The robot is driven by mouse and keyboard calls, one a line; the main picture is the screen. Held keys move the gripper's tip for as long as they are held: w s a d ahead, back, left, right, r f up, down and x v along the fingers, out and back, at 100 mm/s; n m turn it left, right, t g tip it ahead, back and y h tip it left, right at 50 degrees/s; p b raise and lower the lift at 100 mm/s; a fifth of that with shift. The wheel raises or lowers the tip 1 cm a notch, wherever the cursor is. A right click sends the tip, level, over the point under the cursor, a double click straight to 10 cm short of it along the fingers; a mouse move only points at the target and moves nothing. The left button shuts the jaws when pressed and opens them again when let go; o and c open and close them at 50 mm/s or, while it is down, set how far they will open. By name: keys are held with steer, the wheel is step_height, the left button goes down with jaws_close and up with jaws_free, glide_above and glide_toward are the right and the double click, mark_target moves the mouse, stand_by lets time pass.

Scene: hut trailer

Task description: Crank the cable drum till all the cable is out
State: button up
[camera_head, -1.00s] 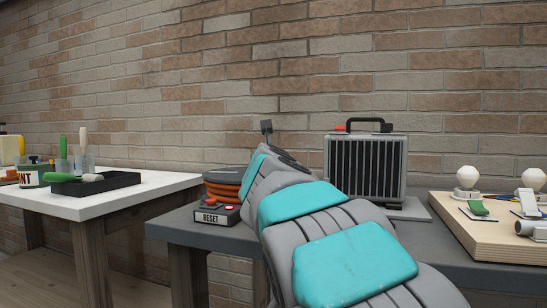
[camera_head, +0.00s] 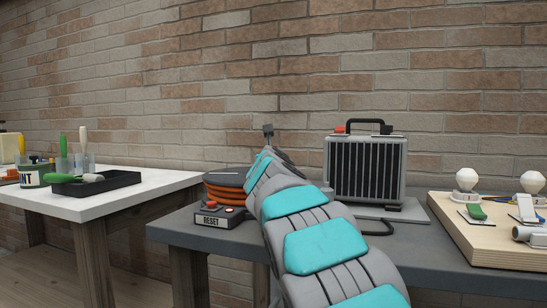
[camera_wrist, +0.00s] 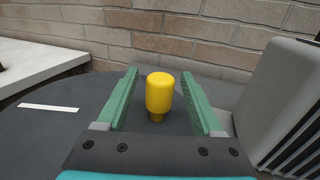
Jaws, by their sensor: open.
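The cable drum (camera_head: 224,193) stands on the dark grey table left of my arm, with orange cable wound under a dark top disc. In the wrist view its dark top (camera_wrist: 60,125) bears a short white stripe. The yellow crank knob (camera_wrist: 159,92) stands upright between my gripper's (camera_wrist: 160,73) two green fingers. The fingers are open, with a visible gap on each side of the knob. In the head view my arm hides the knob and the gripper's fingers.
A grey ribbed unit (camera_head: 366,168) with a black handle stands right of my arm. A wooden board (camera_head: 460,235) with bulbs lies farther right. A white table (camera_head: 95,207) is at left; a brick wall is behind.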

jaws_close()
stand_by(0.5)
stand_by(0.9)
